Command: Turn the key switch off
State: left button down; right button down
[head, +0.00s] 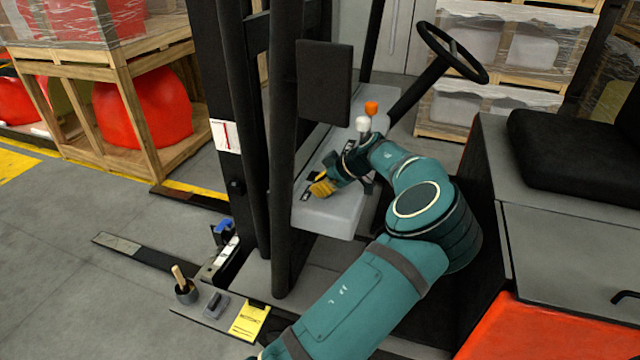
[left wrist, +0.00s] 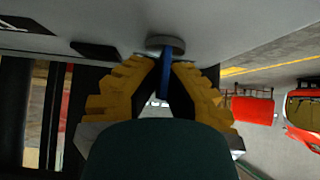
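The key switch shows in the left wrist view as a blue key (left wrist: 165,78) standing out from a round grey base (left wrist: 165,43) on the pale console panel. My left gripper (left wrist: 165,70) has its yellow fingertips closed in on both sides of the key, appearing to touch it. In the head view my left gripper (head: 322,187) is at the near end of the light grey console (head: 330,216), and it hides the key there. My right gripper is not in view.
Control levers with orange (head: 371,108) and white (head: 363,124) knobs stand just behind my gripper. A steering wheel (head: 452,52) is beyond. A dark upright screen (head: 323,82) and black mast posts stand to the left. A seat (head: 570,140) is at the right.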

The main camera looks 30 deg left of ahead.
pick_arm(q)
jog(key=shift+s+f, duration=0.1)
dwell(0.3)
jog(key=c, duration=1.1)
grip_release()
jog(key=shift+c, duration=0.2)
jog(key=v, duration=1.2)
